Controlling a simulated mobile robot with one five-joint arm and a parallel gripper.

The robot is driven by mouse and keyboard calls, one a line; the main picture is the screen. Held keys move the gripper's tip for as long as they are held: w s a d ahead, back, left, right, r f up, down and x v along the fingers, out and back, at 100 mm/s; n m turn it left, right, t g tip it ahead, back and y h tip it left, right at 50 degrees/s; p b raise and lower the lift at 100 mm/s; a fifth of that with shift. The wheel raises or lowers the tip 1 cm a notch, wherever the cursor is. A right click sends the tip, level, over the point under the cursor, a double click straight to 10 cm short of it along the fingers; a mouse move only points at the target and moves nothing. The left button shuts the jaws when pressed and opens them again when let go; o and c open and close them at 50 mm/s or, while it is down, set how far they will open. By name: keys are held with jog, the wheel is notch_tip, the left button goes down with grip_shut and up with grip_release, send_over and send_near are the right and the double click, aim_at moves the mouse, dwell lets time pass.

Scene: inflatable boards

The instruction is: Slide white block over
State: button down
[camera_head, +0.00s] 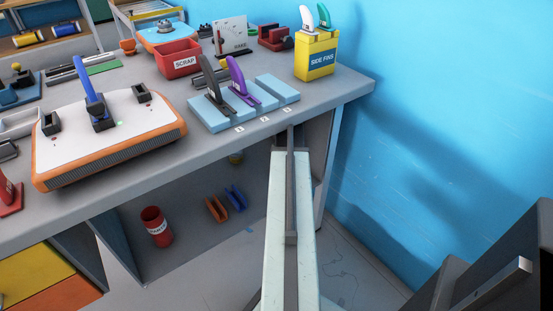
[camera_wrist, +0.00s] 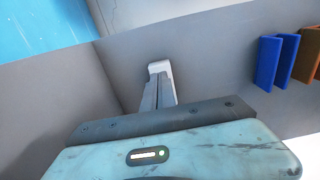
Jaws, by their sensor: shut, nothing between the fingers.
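I cannot pick out a white block for certain. A board piece with a white top (camera_head: 75,133) and orange sides lies on the bench at left, with a blue fin (camera_head: 90,85) upright and two small black fin boxes on it. In the wrist view my gripper (camera_wrist: 160,90) points at a grey surface. A pale white piece (camera_wrist: 159,67) shows at its fingertips; I cannot tell whether it is part of the gripper.
Light blue blocks (camera_head: 278,88) stand on the grey bench (camera_head: 335,92), two holding a black fin (camera_head: 214,98) and a purple fin (camera_head: 240,80). A red scrap bin (camera_head: 181,60) and yellow fin box (camera_head: 316,56) stand behind. A red can (camera_head: 156,226) is below.

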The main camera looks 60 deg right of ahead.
aim_at(263, 159)
jog(key=s, duration=0.1)
jog(key=s+a, duration=0.1)
jog(key=s, duration=0.2)
jog(key=shift+a, duration=0.3)
jog(key=f+b, duration=0.1)
jog(key=f, duration=0.1)
jog(key=f+b, duration=0.1)
jog(key=b, duration=0.1)
jog(key=f+b, duration=0.2)
jog(key=shift+w+d+f, duration=0.2)
jog(key=shift+w+f, duration=0.05)
jog(key=shift+f, duration=0.05)
jog(key=shift+w+d+r, duration=0.15)
jog(key=shift+w+r, duration=0.15)
jog(key=shift+w, duration=0.15)
jog(key=w+d, duration=0.2)
jog(key=w, duration=0.4)
jog(key=w+d, duration=0.2)
jog(key=w, duration=0.4)
jog(key=w+d, duration=0.2)
jog(key=w, duration=0.4)
jog(key=shift+w+d, duration=0.1)
jog(key=shift+w, duration=0.15)
jog(key=shift+s, duration=0.1)
